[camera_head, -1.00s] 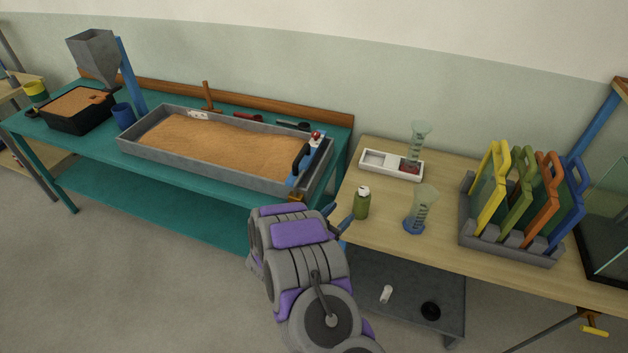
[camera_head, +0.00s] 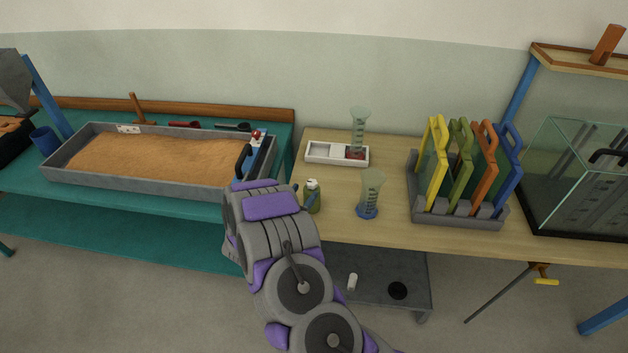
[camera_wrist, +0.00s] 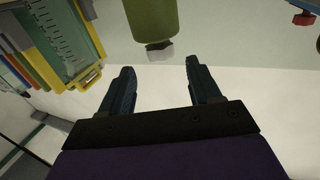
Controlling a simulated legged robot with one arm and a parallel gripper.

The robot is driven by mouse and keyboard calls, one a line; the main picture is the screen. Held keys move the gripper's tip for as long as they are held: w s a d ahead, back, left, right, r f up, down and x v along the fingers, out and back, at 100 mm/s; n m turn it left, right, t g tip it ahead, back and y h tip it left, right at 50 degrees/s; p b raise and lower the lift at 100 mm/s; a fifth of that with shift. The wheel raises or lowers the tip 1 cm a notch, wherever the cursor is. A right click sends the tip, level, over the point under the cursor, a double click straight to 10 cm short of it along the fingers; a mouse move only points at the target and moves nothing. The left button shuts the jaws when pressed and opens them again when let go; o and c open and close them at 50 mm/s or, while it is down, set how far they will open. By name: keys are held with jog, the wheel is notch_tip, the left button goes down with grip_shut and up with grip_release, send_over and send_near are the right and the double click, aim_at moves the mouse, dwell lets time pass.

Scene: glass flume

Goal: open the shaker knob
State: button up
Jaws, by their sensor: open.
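A green bottle (camera_head: 313,202) with a pale cap (camera_head: 312,183) stands upright on the wooden table, near its left end. It is the likeliest shaker, and the cap its knob, but no label shows. My gripper (camera_head: 303,192) is beside it, partly hidden behind my arm, with a dark blue finger overlapping the bottle in the head view. In the wrist view the bottle (camera_wrist: 150,18) appears upside down with its pale cap (camera_wrist: 159,51) at the gap between the fingertips. My gripper (camera_wrist: 160,68) is open and empty, with clear space either side of the cap.
A clear graduated cylinder with a blue base (camera_head: 368,196) stands just right of the bottle. A white tray (camera_head: 322,154) with another cylinder is behind. A rack (camera_head: 456,219) of coloured frames and a glass tank (camera_head: 575,165) are to the right; a sand tray (camera_head: 150,190) is left.

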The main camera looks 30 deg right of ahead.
aim_at(312, 185)
jog(key=b+x, duration=0.1)
jog(key=x, duration=0.7)
jog(key=shift+w+d, duration=0.15)
jog(key=shift+w, duration=0.05)
jog(key=c, duration=1)
jog(key=shift+r+m+g+h+p, duration=0.1)
jog(key=shift+m+g+h+p, duration=0.2)
jog(key=shift+m+g+p, duration=0.15)
jog(key=shift+s+m+g+h, duration=0.15)
jog(key=shift+m+g+h, duration=0.15)
jog(key=shift+g, duration=0.15)
jog(key=o, duration=1)
